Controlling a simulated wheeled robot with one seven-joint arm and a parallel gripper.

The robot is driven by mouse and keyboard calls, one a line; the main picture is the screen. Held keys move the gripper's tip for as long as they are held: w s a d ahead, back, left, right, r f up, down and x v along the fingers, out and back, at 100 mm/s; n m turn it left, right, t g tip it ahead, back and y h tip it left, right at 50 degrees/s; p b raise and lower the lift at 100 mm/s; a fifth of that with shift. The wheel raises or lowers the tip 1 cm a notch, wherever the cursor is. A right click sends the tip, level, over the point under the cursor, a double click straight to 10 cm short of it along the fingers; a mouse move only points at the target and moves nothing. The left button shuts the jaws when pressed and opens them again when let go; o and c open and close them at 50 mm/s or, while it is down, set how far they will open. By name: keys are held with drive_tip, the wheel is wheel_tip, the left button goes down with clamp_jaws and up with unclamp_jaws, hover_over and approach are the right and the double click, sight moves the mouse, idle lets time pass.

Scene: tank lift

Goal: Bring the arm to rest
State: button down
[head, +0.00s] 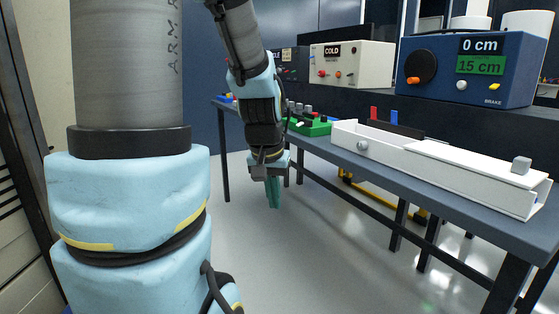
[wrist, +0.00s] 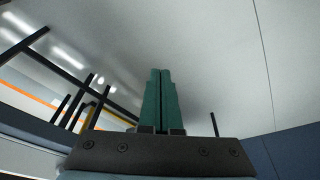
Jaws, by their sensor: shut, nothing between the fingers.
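My gripper (head: 273,193) hangs from my arm in the head view, pointing down over the open floor to the left of the long table. Its green fingers are shut against each other with nothing between them. In the wrist view my gripper (wrist: 161,72) shows the same closed green fingers against the grey floor. The gripper touches nothing that I can see.
The table (head: 395,172) runs along the right, with a white tray-like box (head: 440,165) and a green panel (head: 318,128) on it. Behind stand a blue box with displays (head: 470,70) and a white COLD box (head: 350,64). The floor (head: 330,255) is clear.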

drive_tip(key=s+a+f+n+g+p, duration=0.1)
drive_tip(key=s+a+f+n, duration=0.15)
drive_tip(key=s+a, duration=0.4)
wheel_tip(320, 180, up, 11)
drive_tip(key=d+p, duration=0.1)
drive_tip(key=p, duration=1.1)
drive_tip(key=shift+w+m+y, duration=0.15)
drive_tip(key=shift+m+y, duration=0.25)
drive_tip(key=shift+m, duration=0.05)
